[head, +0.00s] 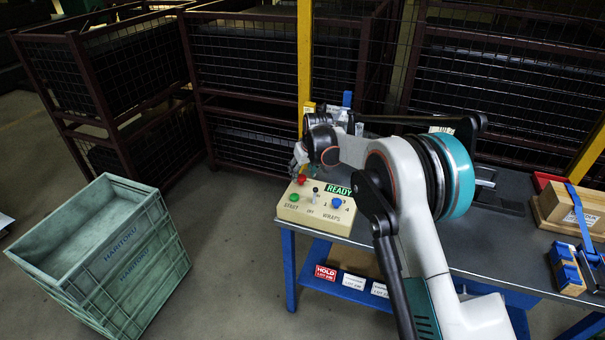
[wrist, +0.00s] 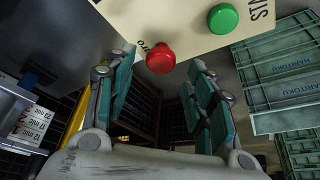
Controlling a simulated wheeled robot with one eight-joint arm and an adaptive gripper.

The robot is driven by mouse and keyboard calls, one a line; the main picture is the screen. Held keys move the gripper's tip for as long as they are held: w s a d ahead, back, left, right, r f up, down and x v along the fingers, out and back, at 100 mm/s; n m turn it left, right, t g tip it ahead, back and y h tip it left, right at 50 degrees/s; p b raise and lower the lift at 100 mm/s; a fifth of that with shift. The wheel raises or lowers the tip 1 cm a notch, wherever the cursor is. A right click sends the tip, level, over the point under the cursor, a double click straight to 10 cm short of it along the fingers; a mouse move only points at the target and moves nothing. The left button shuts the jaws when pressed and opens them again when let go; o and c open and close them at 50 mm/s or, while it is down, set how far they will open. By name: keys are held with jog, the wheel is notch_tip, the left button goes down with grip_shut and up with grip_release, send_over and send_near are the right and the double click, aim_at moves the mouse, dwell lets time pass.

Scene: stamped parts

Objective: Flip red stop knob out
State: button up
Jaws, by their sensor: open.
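The red stop knob (head: 302,180) is at the back left of a cream control box (head: 318,218) on the table's left end. In the wrist view the red knob (wrist: 160,60) shows on the box face (wrist: 185,22), which fills the top of the picture. My gripper (wrist: 161,72) is open, with one teal-padded finger on each side of the knob and a gap to both. In the head view my gripper (head: 298,160) is just above and behind the knob, partly hidden by my wrist. Whether the fingertips reach the knob's depth I cannot tell.
A green button (head: 294,197), a blue knob (head: 336,203) and a lit READY display (head: 339,190) share the box. A green crate (head: 150,262) stands on the floor at left. Dark mesh cages (head: 250,70) stand behind. A wooden box (head: 570,208) sits at right.

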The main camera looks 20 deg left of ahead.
jog(key=v, duration=1)
jog(key=shift+d+r, duration=0.15)
